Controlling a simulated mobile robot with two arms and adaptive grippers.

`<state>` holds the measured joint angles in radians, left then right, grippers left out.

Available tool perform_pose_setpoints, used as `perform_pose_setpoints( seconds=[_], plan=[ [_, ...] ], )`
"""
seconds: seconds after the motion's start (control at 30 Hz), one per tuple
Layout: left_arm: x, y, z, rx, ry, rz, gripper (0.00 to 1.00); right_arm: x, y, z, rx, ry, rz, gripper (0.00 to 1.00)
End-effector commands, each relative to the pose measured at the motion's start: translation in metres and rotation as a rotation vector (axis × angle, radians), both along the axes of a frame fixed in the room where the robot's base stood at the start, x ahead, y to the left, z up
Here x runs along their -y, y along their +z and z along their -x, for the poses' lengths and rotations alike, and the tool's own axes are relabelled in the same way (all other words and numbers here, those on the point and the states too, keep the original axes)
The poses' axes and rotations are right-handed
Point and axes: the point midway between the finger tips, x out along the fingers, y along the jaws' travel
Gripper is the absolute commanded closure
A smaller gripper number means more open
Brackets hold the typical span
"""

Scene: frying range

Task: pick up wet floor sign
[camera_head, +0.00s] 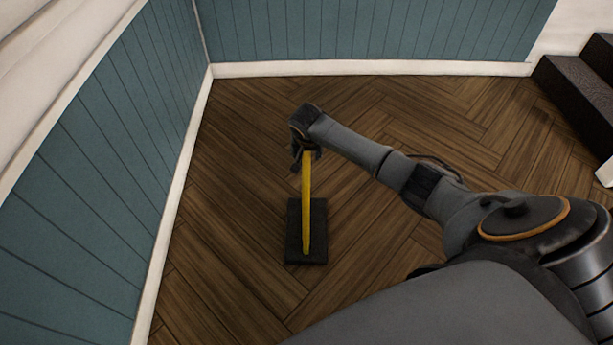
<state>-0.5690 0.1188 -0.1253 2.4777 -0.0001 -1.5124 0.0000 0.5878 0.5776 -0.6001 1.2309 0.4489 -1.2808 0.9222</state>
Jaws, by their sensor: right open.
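The wet floor sign (306,208) shows as a narrow yellow upright, seen from above and nearly edge-on, over a dark rectangular base (293,236) on the wooden floor. My right gripper (304,158) is at the sign's far upper end, its dark fingers pointing down around or beside the yellow top. It is open. I cannot tell whether the fingers touch the sign, since the wrist hides part of them. My left gripper is not in view.
Teal panelled walls with white baseboards (370,69) stand behind and to the left (95,190). Dark steps (585,95) are at the far right. The herringbone floor (235,130) around the sign is clear.

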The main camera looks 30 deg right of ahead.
Motion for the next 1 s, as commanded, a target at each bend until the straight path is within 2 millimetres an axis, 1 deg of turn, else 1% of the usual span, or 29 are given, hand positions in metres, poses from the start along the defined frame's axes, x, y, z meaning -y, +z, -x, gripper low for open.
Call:
perform_pose_setpoints(
  seconds=[0.4,0.47,0.5,0.57,0.6,0.63,0.67,0.83,0.87,1.0],
  plan=[
    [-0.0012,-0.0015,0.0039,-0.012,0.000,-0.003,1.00,0.0000,-0.0004,0.0001,0.000,0.000,0.000,0.51],
    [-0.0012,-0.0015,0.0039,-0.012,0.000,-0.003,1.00,-0.0002,-0.0004,0.0001,0.000,0.000,0.000,0.63],
    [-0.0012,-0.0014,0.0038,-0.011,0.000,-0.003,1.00,-0.0001,-0.0003,0.0000,0.000,0.000,0.000,0.71],
    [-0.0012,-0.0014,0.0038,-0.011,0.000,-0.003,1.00,-0.0001,-0.0003,0.0000,0.000,0.000,0.000,0.84],
    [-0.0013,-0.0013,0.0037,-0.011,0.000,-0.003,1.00,-0.0001,-0.0003,0.0000,0.000,0.000,0.000,0.92],
    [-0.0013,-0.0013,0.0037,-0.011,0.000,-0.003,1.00,-0.0001,-0.0003,0.0000,0.000,0.000,0.000,0.98],
    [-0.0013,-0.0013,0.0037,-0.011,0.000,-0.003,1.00,-0.0001,-0.0003,0.0001,0.000,0.000,0.000,1.00],
    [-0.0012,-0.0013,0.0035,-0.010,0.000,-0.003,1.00,-0.0001,-0.0003,0.0001,0.000,0.000,0.000,1.00],
    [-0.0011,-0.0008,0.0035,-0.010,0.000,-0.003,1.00,0.0004,0.0044,-0.0031,0.010,0.000,0.000,1.00],
    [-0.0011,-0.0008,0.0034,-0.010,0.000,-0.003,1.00,0.0004,0.0042,-0.0029,0.009,0.001,0.000,1.00]
  ],
)
